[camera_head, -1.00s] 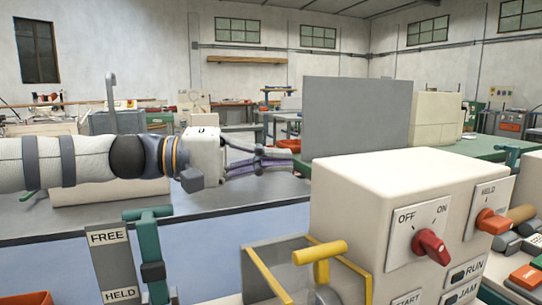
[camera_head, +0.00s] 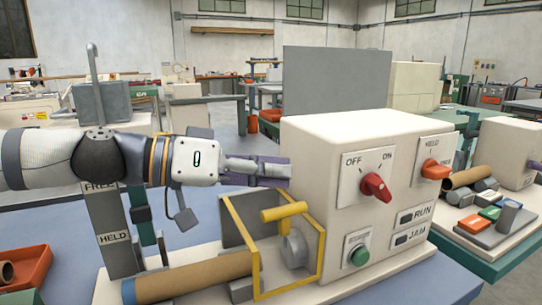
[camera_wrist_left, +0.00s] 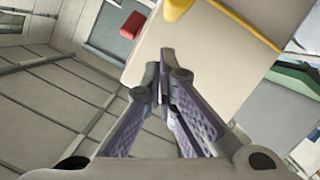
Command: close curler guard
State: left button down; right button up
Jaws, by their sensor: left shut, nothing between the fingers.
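The curler guard (camera_head: 232,229) is a yellow frame with a yellow handle bar (camera_head: 284,211) on top, on the left side of the cream machine (camera_head: 350,140) in the head view. A grey roller (camera_head: 293,249) sits within the frame. My left gripper (camera_head: 287,171) is shut and empty, just above and behind the yellow handle, near the machine's left face. In the left wrist view its fingers (camera_wrist_left: 163,80) are together, and a yellow part (camera_wrist_left: 178,8) shows at the top edge. I cannot tell whether the fingers touch the machine. My right gripper is out of view.
A cardboard tube (camera_head: 190,278) lies left of the guard. A FREE/HELD plate (camera_head: 108,230) stands behind it.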

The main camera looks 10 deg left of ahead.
pick_arm(q)
jog(key=shift+s+d+f, duration=0.2)
jog(key=shift+s+f, duration=0.1)
jog(key=shift+f, duration=0.2)
jog(key=shift+s+d+f, duration=0.15)
jog(key=shift+s+f, duration=0.1)
jog(key=shift+f, duration=0.25)
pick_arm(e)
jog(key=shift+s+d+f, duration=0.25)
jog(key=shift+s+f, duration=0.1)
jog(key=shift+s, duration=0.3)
pick_arm(q)
jog(key=shift+r, duration=0.1)
